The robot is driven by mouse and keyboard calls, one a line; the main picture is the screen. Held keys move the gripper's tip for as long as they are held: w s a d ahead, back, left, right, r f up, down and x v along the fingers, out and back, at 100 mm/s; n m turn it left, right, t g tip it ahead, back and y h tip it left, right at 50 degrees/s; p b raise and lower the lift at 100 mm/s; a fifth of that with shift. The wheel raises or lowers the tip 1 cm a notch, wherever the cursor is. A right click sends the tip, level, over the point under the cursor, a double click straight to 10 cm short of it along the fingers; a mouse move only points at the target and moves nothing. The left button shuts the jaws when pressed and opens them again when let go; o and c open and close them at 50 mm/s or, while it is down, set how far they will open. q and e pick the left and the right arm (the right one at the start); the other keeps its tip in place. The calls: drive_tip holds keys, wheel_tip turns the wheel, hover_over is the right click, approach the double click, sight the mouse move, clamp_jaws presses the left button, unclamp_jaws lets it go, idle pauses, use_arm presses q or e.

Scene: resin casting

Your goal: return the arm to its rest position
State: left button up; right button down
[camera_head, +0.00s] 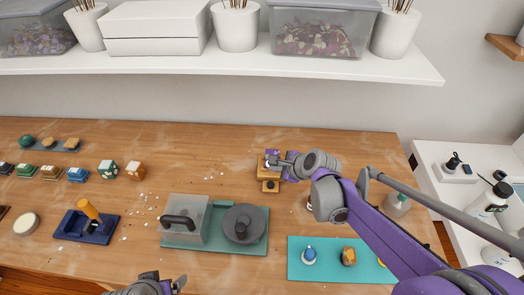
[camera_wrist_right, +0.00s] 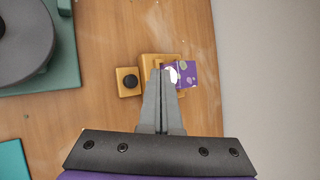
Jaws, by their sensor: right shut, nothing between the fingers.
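My right arm reaches in from the lower right of the head view. Its gripper (camera_head: 270,161) is over a small orange-yellow wooden fixture (camera_head: 268,174). In the right wrist view the fingers (camera_wrist_right: 161,72) are shut together and hold nothing. They overlap the fixture (camera_wrist_right: 147,60); whether they touch it I cannot tell. A purple block with pale spots (camera_wrist_right: 187,73) sits at the fixture's right side, partly behind the fingers. A black knob (camera_wrist_right: 130,81) is on the fixture's left part. My left gripper (camera_head: 158,286) shows only partly at the bottom edge; its opening is unclear.
Left of the fixture stands a green base (camera_head: 257,246) with a clear box (camera_head: 185,218) and a grey round pot (camera_head: 242,224). A teal mat (camera_head: 300,273) with small items lies in front, near my right arm. A white shelf (camera_head: 150,62) overhangs the back.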

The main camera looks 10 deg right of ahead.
drive_tip(key=s+d+n+g+h+p, duration=0.1)
drive_tip(key=s+n+g+h+p, duration=0.1)
drive_tip(key=s+n, duration=1.9)
drive_tip(key=s+g+h, duration=0.1)
drive_tip(key=s, duration=0.3)
drive_tip(key=shift+s+d+r+h, duration=0.15)
drive_tip(key=shift+d+r+h, duration=0.15)
drive_tip(key=shift+d, duration=0.1)
